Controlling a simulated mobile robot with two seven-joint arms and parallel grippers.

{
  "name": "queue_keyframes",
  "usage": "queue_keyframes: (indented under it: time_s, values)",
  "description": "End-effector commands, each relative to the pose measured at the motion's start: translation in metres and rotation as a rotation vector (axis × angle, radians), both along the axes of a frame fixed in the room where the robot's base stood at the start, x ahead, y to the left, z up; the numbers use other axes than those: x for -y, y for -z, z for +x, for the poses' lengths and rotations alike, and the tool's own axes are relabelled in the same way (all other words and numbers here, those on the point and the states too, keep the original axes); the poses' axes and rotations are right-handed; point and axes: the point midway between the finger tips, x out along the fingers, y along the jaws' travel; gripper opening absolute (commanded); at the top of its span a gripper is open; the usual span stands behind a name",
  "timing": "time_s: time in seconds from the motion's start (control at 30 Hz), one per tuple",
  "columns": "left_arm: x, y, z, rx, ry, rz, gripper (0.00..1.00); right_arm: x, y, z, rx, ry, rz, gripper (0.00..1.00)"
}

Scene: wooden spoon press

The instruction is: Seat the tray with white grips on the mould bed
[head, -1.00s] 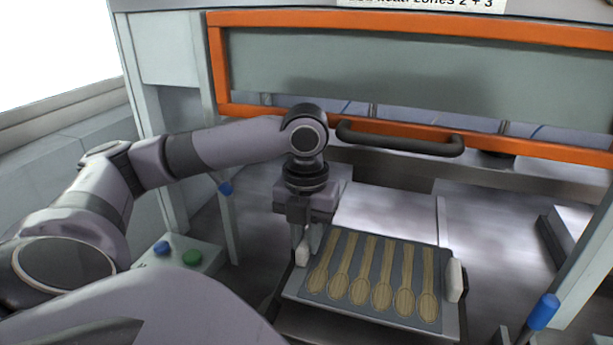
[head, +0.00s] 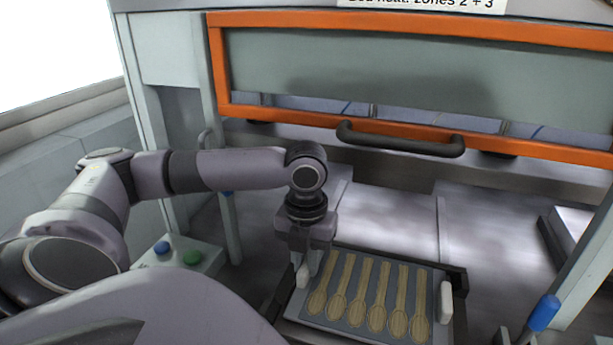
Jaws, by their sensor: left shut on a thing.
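The tray (head: 340,322) is a flat grey plate carrying several wooden spoons (head: 368,297) side by side. It has a white grip at each end: the left grip (head: 302,277) and the right grip (head: 446,302). My left gripper (head: 306,266) is shut at the left grip, its fingers pointing down and partly hiding it. No gripper is on the right grip. The tray lies within a dark frame (head: 459,288); contact underneath is hidden. The pale metal bed (head: 390,210) lies behind it, bare; I cannot tell which is the mould bed. My right gripper is out of view.
An orange-framed guard (head: 219,60) with a dark handle (head: 400,141) hangs above the metal bed. Posts flank the opening; a blue-capped lever (head: 543,312) is at right.

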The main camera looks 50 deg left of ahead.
Motion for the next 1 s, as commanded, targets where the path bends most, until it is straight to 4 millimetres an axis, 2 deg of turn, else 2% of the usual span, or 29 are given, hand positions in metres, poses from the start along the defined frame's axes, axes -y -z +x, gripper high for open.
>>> queue_keyframes:
  time_s: [0.67,0.7,0.77,0.8,1.0]
  values:
    - [0.000,0.011,0.000,0.001,0.000,-0.001,0.00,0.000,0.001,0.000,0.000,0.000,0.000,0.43]
    - [0.000,0.011,0.000,0.001,0.000,-0.002,0.25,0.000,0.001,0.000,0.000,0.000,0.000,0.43]
    - [0.000,0.011,0.000,0.001,0.000,-0.002,0.45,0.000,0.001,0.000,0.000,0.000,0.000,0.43]
    - [0.000,0.011,0.000,0.001,0.000,-0.002,0.48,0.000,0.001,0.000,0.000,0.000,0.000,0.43]
    - [0.000,0.012,0.000,-0.002,0.000,0.000,0.48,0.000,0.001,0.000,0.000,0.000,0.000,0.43]
